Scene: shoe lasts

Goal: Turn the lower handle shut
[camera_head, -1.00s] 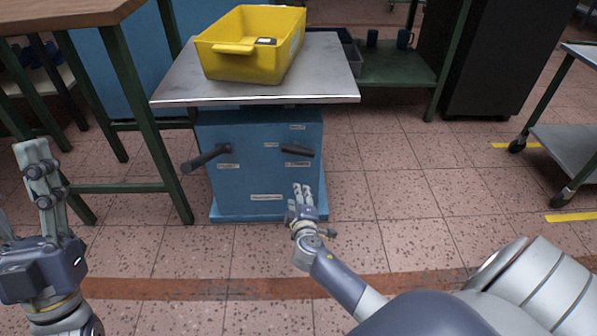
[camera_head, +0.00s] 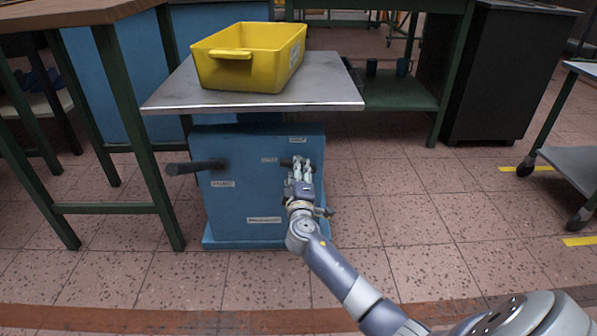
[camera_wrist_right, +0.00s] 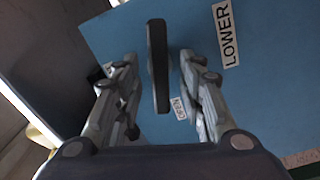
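A blue cabinet (camera_head: 240,195) stands under a metal top and carries two dark handles on its front. The left handle (camera_head: 195,166) sticks out to the left. The right handle (camera_head: 286,162) is mostly hidden behind my right gripper (camera_head: 301,170) in the head view. In the right wrist view the dark handle (camera_wrist_right: 158,65) lies between the two spread fingers of my right gripper (camera_wrist_right: 158,72), with gaps on both sides. A label "LOWER" (camera_wrist_right: 227,35) is right of it, and a label "OPEN" (camera_wrist_right: 179,108) is near its lower end. My left gripper is out of view.
A yellow bin (camera_head: 250,60) sits on the metal top (camera_head: 330,85), which overhangs the cabinet. A wooden bench with green legs (camera_head: 140,140) is close at left. A cart (camera_head: 578,160) stands at right. The tiled floor in front is clear.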

